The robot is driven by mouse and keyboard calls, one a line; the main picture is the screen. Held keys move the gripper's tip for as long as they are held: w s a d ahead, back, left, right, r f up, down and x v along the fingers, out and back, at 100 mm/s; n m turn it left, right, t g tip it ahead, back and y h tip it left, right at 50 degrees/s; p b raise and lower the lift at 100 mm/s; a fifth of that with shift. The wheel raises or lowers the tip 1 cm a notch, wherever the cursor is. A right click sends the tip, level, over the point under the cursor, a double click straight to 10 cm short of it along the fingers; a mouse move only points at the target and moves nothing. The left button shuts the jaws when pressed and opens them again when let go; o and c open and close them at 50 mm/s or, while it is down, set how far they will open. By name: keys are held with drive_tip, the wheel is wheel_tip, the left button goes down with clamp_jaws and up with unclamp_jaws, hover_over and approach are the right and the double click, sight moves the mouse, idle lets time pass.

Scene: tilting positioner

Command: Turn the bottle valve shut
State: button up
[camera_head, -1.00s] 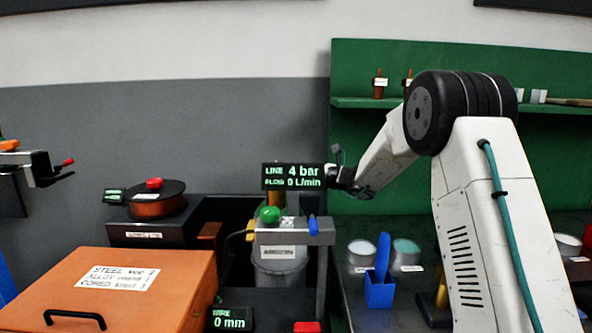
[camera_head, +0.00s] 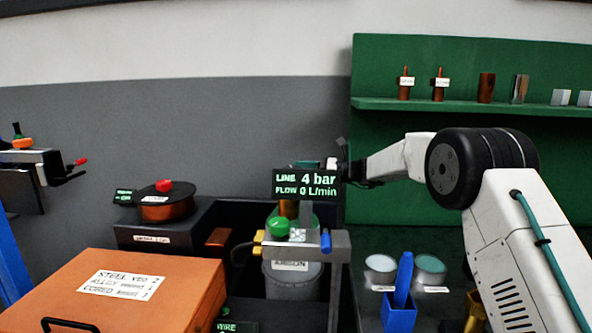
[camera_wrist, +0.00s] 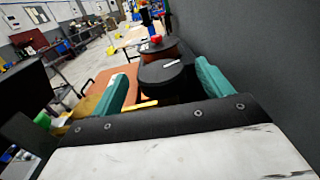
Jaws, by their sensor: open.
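The gas bottle (camera_head: 292,281) is a grey cylinder in a dark bay, with a partly legible label. The green knob also shows at the left edge of the wrist view (camera_wrist: 42,120). My gripper (camera_wrist: 162,75) is open, its two teal fingers apart with nothing held between them. In the head view my gripper is mostly hidden behind the line display (camera_head: 307,184), above and right of the knob. The display reads 4 bar and flow 0 L/min.
A blue lever (camera_head: 325,242) is on the bracket's right end. An orange box (camera_head: 150,290) stands front left, with a copper spool (camera_head: 166,207) behind it. Tins (camera_head: 430,268) and a blue holder (camera_head: 399,311) are on the right. A grey wall is behind.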

drive_tip(key=shift+w+a, duration=0.15)
drive_tip(key=shift+a, duration=1.1)
drive_tip(key=c, duration=1)
drive_tip(key=shift+r+m+t+h, duration=0.1)
drive_tip(key=shift+m+t+h, duration=0.3)
drive_tip(key=shift+m+t, duration=1)
drive_tip(key=shift+m+t+h, duration=0.7)
drive_tip(key=shift+m+t, duration=0.1)
drive_tip(key=shift+t, duration=1.3)
drive_tip(key=o, duration=1)
